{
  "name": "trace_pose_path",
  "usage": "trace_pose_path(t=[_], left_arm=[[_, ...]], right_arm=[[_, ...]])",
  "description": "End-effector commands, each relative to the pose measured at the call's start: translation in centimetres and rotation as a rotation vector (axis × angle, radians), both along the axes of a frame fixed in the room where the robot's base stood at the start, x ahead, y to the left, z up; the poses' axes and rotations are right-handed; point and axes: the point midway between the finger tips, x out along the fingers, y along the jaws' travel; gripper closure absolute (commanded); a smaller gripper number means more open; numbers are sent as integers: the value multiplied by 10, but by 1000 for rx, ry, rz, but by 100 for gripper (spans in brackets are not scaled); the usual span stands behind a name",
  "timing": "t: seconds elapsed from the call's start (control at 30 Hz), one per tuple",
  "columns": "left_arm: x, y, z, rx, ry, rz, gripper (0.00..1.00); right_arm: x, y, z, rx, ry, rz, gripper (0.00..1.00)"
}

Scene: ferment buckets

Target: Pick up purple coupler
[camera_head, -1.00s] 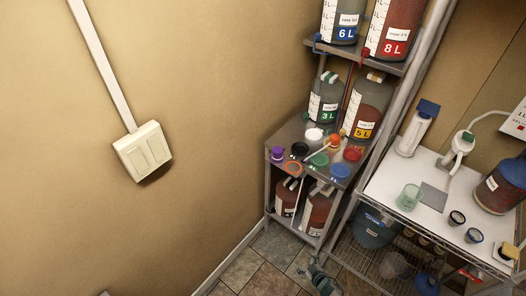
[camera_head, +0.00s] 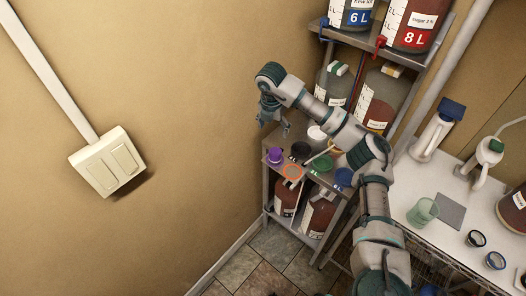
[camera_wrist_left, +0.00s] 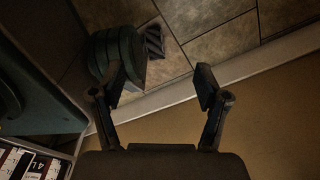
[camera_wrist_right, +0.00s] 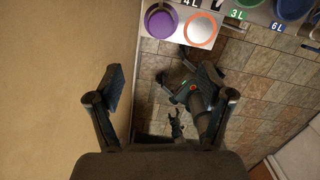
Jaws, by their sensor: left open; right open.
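The purple coupler (camera_head: 275,156) is a round purple piece on the left front corner of the metal shelf top. It also shows at the top edge of the right wrist view (camera_wrist_right: 161,21), beyond my fingertips and left of an orange-rimmed disc. My right gripper (camera_head: 273,124) hangs above and slightly behind the coupler in the head view, apart from it. In the right wrist view its fingers (camera_wrist_right: 160,84) are spread with nothing between them. My left gripper (camera_wrist_left: 160,85) is open and empty over floor tiles and a wall edge, and is out of the head view.
Beside the coupler stand a black piece (camera_head: 300,149), an orange-rimmed disc (camera_head: 292,172), a green piece (camera_head: 322,162) and a blue one (camera_head: 344,177). Large jugs fill the shelves behind. A beige wall (camera_head: 190,130) bounds the left. A white table (camera_head: 450,225) stands right.

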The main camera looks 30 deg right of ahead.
Motion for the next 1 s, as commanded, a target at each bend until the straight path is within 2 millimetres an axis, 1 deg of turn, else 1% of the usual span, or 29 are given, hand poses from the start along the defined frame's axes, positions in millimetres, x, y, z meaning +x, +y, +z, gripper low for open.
trace_pose_path(t=[0.07, 0.13, 0.4, 0.5, 0.6, 0.77, 0.83, 0.93, 1.0], left_arm=[[-1, 1, 0, 0, 1, 0, 25], [-2, 2, 0, 0, 2, -1, 25], [-9, 2, 0, 4, 4, -3, 25], [-12, 1, -1, 5, 7, -2, 25], [-14, 2, -1, 5, 10, -2, 25], [-14, 2, -1, 4, 7, -2, 25], [-15, 1, 1, 2, 4, -1, 25], [-27, 6, -2, 6, 14, -5, 25], [-29, 7, -2, 4, 13, -6, 25]], right_arm=[[-1, -4, -5, -18, 1, -12, 21], [0, -4, -18, -18, 3, -12, 21], [6, -16, -83, -10, 4, -8, 21], [8, -19, -102, -9, 3, -9, 21], [9, -21, -113, -7, 1, -10, 21], [10, -22, -124, -8, 2, -8, 21], [12, -24, -133, -8, 3, -8, 21], [14, -26, -148, -9, 2, -7, 21], [16, -26, -159, -9, 2, -7, 21]])
